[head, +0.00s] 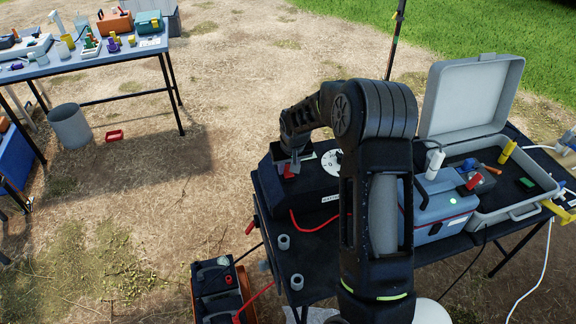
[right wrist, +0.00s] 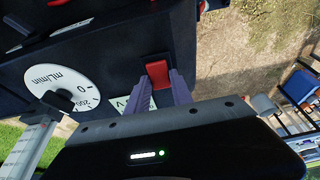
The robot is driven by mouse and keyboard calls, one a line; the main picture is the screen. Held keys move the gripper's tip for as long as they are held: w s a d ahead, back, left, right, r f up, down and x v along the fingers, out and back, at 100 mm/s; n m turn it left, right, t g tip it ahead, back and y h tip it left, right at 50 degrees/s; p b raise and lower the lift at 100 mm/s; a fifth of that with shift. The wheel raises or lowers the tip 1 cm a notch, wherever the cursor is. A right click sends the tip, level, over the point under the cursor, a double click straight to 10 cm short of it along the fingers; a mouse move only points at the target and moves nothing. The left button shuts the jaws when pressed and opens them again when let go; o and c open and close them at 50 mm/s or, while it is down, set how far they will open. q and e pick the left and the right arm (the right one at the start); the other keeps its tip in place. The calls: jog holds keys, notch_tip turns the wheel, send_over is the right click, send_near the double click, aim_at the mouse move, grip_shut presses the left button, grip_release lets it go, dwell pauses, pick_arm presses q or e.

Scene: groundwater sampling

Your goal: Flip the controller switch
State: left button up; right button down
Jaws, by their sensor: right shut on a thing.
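The controller is a black box (head: 268,190) on the dark table, with a white dial (head: 332,162) on its face. In the right wrist view the dial (right wrist: 58,88) is marked mL/min. The red switch (right wrist: 157,71) sits on the controller's panel; a bit of it shows in the head view (head: 288,172). My right gripper (right wrist: 160,82) is at the switch, its two grey fingertips on either side of it, shut on it. In the head view this gripper (head: 294,163) is above the controller's left end. My left gripper is not in view.
An open grey case (head: 468,100) and a blue-grey box (head: 436,212) stand to the right. A red cable (head: 312,228) runs from the controller. Black batteries (head: 214,280) sit lower left. Another table (head: 95,58) with small items stands far left, with open ground between.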

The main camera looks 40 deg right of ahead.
aim_at(287, 169)
jog(key=shift+w+d+r+g+y+p, duration=0.1)
jog(key=shift+w+g+y+p, duration=0.1)
jog(key=shift+g+p, duration=0.25)
jog(key=shift+w+d+g+y+p, duration=0.15)
jog(key=shift+g+p, duration=0.1)
jog(key=shift+g, duration=0.4)
jog(key=shift+w+a+g+y, duration=0.1)
jog(key=shift+g+y, duration=0.15)
jog(key=shift+g, duration=0.45)
jog(key=c, duration=1.1)
grip_release()
notch_tip(287, 169, up, 6)
jog(key=shift+r+b, duration=0.25)
jog(key=shift+b, duration=0.55)
jog(key=shift+r, duration=0.55)
